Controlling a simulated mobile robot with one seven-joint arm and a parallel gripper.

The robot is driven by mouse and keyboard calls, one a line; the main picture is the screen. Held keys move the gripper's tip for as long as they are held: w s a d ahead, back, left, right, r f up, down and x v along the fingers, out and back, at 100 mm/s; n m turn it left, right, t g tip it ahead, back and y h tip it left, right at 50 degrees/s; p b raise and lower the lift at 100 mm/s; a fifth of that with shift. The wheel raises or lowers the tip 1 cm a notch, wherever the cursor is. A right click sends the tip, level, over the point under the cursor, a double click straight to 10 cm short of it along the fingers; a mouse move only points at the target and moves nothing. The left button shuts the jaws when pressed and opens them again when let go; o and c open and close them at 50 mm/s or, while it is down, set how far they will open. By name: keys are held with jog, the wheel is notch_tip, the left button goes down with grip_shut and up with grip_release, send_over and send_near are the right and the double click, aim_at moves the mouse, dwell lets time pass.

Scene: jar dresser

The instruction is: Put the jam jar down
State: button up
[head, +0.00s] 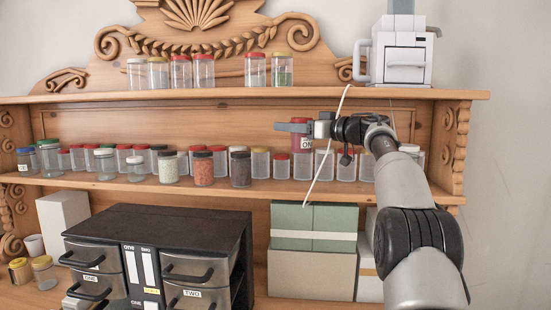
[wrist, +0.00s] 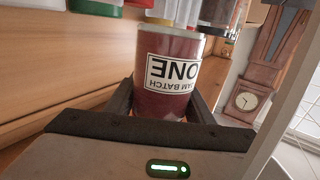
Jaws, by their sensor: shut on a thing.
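The jam jar (head: 305,141) is dark red with a white label, partly hidden behind a gripper finger in the head view. In the wrist view the jam jar (wrist: 165,105) shows its label, "JAM BATCH ONE", upside down. My gripper (head: 292,127) is shut on it, with a finger on each side in the wrist view (wrist: 162,108). In the head view the jar appears at the height of the tops of the middle-shelf jars, overlapping their row. I cannot tell whether its base touches anything.
The middle shelf (head: 120,185) holds a crowded row of jars. The top shelf (head: 225,94) holds several jars and a white machine (head: 402,55). Below stand a black drawer unit (head: 170,222) and green boxes (head: 313,218). A pale cord (head: 327,150) hangs near my gripper.

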notch_tip(320, 180, down, 8)
jog(key=shift+a+f, duration=0.1)
dwell(0.4)
jog(key=shift+s+f, duration=0.1)
jog(key=shift+f, duration=0.45)
jog(key=o, duration=1)
jog(key=shift+f, duration=0.1)
jog(key=o, duration=0.4)
jog(key=shift+s, duration=0.15)
jog(key=shift+c, duration=0.2)
jog(key=shift+r, duration=0.2)
jog(key=shift+r, duration=0.25)
jog(key=b+v, duration=0.2)
jog(key=v, duration=0.9)
jog(key=shift+s+d+r, duration=0.2)
jog(key=shift+d, duration=0.15)
